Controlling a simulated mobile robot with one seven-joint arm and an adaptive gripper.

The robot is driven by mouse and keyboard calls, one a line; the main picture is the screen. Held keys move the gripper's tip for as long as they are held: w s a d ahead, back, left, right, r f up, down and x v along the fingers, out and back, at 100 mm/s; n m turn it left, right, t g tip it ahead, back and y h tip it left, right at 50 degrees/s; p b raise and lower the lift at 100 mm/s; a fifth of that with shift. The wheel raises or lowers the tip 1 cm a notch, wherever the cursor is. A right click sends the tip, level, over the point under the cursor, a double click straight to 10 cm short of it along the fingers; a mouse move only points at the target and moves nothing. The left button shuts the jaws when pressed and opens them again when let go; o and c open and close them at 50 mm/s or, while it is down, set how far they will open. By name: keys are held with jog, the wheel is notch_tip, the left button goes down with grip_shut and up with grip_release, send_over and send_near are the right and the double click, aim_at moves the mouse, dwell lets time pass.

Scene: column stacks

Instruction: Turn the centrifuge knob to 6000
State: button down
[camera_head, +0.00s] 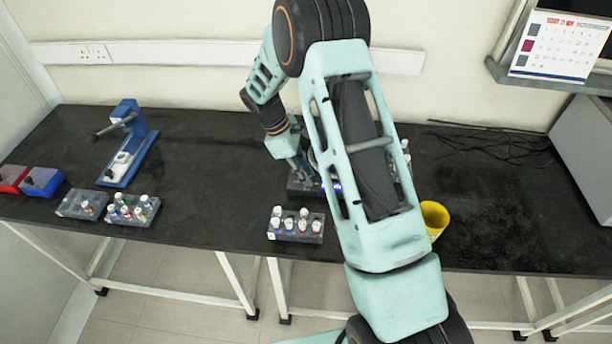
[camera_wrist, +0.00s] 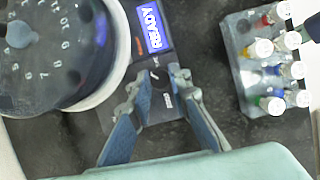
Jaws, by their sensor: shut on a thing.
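The centrifuge shows in the wrist view with a numbered dark rotor (camera_wrist: 45,45) inside a pale round rim. Beside it, its dark control panel has a lit blue display (camera_wrist: 153,28) reading READY and a small red readout that I cannot read. My gripper (camera_wrist: 160,80) is over the panel, its fingertips closed on the small dark knob (camera_wrist: 158,78) below the display. The fingers partly hide the knob and its scale, so its setting cannot be read. In the head view, my arm hides most of the centrifuge; its dark base (camera_head: 302,189) shows beside my gripper.
A rack of capped vials (camera_head: 295,226) stands just in front of the centrifuge. A yellow cup (camera_head: 434,218) is to the right. More vial racks, a blue stand (camera_head: 130,145) and red and blue boxes are at left. The bench between is clear.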

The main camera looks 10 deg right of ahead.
jog(key=m, duration=0.2)
jog(key=m+g+y+b, duration=0.1)
jog(key=m, duration=0.1)
jog(key=shift+w+d+f+m, duration=0.1)
jog(key=shift+w+m, duration=0.05)
jog(key=shift+m, duration=0.15)
jog(key=shift+m+g+y+b, duration=0.4)
jog(key=shift+m+g+y, duration=0.2)
jog(key=shift+m, duration=1.3)
jog(key=c, duration=1.8)
grip_release()
jog(key=v, duration=1.2)
jog(key=shift+w, duration=0.1)
